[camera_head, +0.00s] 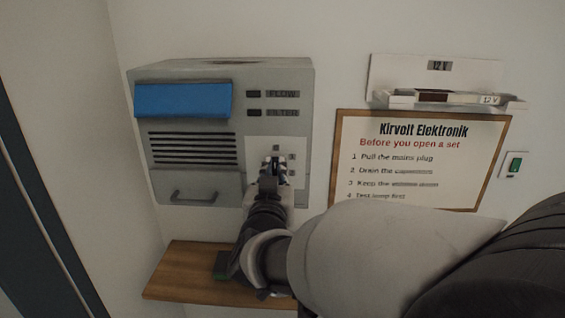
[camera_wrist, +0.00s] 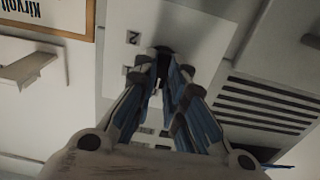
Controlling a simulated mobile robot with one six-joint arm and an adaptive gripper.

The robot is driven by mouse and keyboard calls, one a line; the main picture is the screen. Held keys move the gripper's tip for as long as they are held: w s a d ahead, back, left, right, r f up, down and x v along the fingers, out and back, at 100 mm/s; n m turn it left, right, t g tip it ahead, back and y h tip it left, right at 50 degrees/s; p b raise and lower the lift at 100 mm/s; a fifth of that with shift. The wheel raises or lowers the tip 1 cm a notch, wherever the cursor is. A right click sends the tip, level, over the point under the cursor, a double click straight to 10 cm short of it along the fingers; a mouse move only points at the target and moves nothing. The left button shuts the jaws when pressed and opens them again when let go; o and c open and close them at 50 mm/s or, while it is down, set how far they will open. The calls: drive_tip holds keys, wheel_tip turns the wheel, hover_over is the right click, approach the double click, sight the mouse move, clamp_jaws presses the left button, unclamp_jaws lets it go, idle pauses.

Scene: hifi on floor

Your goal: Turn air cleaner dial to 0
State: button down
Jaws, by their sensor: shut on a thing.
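The grey air cleaner (camera_head: 224,78) hangs on the wall at the left in the head view, with a blue flap, dark vent slots and a pale dial plate (camera_head: 260,145). My gripper (camera_head: 272,163) is at this plate, its fingers closed on the dial. The dark dial (camera_wrist: 164,50) shows only partly between my fingertips (camera_wrist: 163,60) in the wrist view. A number label (camera_wrist: 133,38) that looks like a 2 is beside it, seen upside down or tilted. Other labels are covered by my fingers, and the dial's pointer cannot be made out.
A wooden shelf (camera_head: 190,262) is below the air cleaner, with a dark green-edged item (camera_head: 221,266) partly behind my arm. A framed sign (camera_head: 362,128), a small white ledge (camera_head: 390,98) and a green switch (camera_head: 515,164) are on the wall to the right.

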drive_tip(key=c, duration=1.6)
unclamp_jaws()
drive_tip(key=shift+c, duration=0.2)
drive_tip(key=shift+s, duration=0.1)
drive_tip(key=s, duration=1.2)
drive_tip(key=shift+a, duration=0.2)
drive_tip(key=shift+w, duration=0.15)
